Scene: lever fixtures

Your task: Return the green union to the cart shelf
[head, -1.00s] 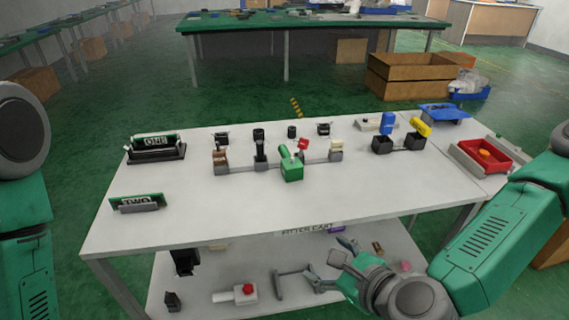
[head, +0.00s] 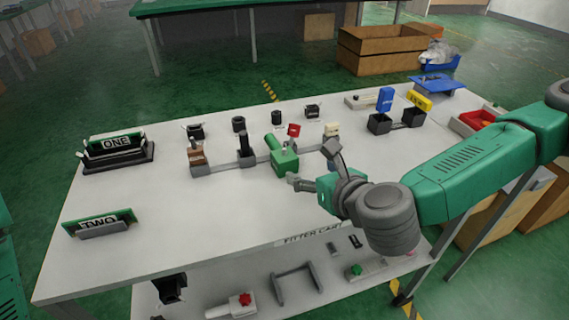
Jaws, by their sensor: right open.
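The green union (head: 285,160), a green block with a slanted cylinder on top, sits on the rail in the middle of the white cart top. My right gripper (head: 309,165) is just right of it, with its fingers spread and pointing towards it. Nothing shows between the fingers, and I cannot tell whether either finger touches the union. The cart shelf (head: 215,286) is below the top, partly hidden by the top and its "FITTER CART" edge. My left gripper is out of view; only green arm parts show at the left edge.
The shelf holds a red-knobbed valve (head: 240,304), a grey bracket (head: 296,283) and a green-knobbed part (head: 356,271).

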